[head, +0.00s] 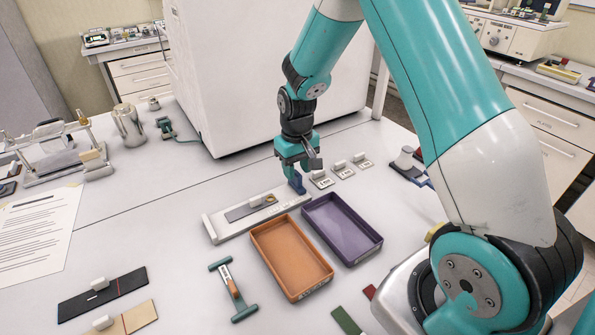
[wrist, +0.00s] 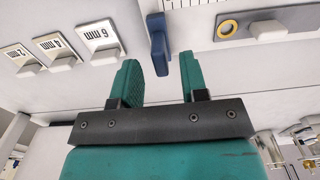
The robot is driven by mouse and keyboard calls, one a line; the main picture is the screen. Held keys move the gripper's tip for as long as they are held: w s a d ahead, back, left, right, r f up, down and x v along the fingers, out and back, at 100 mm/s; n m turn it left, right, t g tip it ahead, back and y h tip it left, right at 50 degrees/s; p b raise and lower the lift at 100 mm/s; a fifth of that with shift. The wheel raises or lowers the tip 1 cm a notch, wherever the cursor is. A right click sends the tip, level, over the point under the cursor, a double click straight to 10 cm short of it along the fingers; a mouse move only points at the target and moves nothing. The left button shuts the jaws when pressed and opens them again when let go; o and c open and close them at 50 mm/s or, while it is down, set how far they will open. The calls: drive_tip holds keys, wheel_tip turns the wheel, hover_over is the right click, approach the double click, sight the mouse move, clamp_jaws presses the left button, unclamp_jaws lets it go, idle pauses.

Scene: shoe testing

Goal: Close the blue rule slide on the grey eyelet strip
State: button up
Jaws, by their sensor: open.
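The blue slide (head: 296,181) stands at the right end of a pale rule base (head: 222,234). The grey eyelet strip (head: 238,213) lies along that base, with a brassy eyelet near its right end. A clear gap separates slide and strip. In the wrist view the blue slide (wrist: 158,50) is upright between my fingers, and the grey strip (wrist: 298,18) with its ringed eyelet (wrist: 228,28) is at the upper right. My gripper (head: 300,163) is open, right above the slide in the head view; its open fingers (wrist: 160,66) straddle the slide in the wrist view, with visible gaps.
Several small labelled gauge blocks (head: 341,168) stand behind and right of the slide. An orange tray (head: 328,277) and a purple tray (head: 372,246) lie in front. A large white cabinet (head: 250,70) stands behind.

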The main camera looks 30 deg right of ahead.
drive_tip(key=shift+f, duration=1.15)
